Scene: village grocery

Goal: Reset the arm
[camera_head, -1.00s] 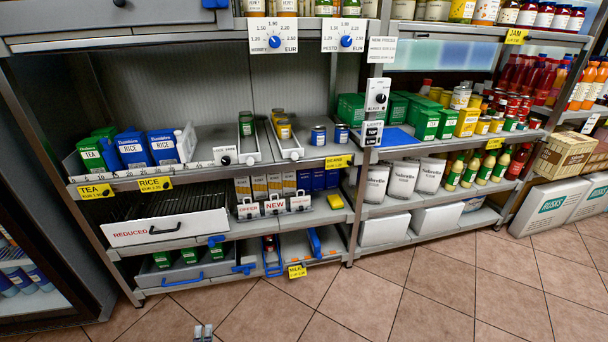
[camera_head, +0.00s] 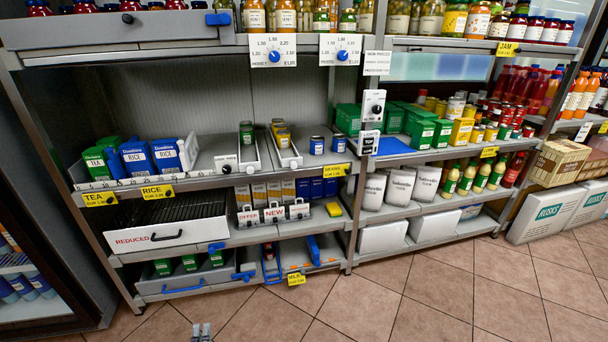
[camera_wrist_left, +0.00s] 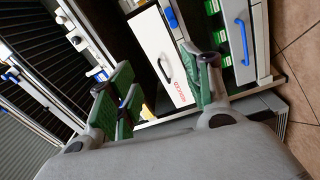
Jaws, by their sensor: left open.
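My left gripper (camera_head: 201,332) shows only as small grey fingertips at the bottom edge of the head view, in front of the shelves and over the floor. In the left wrist view the left gripper (camera_wrist_left: 165,92) is open, with its green-padded fingers spread apart. Nothing is seen held between them. Beyond the fingers are the white drawer front (camera_wrist_left: 165,60) and a grey bin with a blue handle (camera_wrist_left: 243,42). The rest of the left arm is out of the head view. My right gripper is in neither view.
A shelf rack (camera_head: 230,243) stands ahead, with tea boxes (camera_head: 100,158), rice boxes (camera_head: 137,156) and cans. The REDUCED drawer (camera_head: 150,238) is below them. A cooler (camera_head: 35,285) is at the left edge. The tiled floor (camera_head: 420,300) in front is clear.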

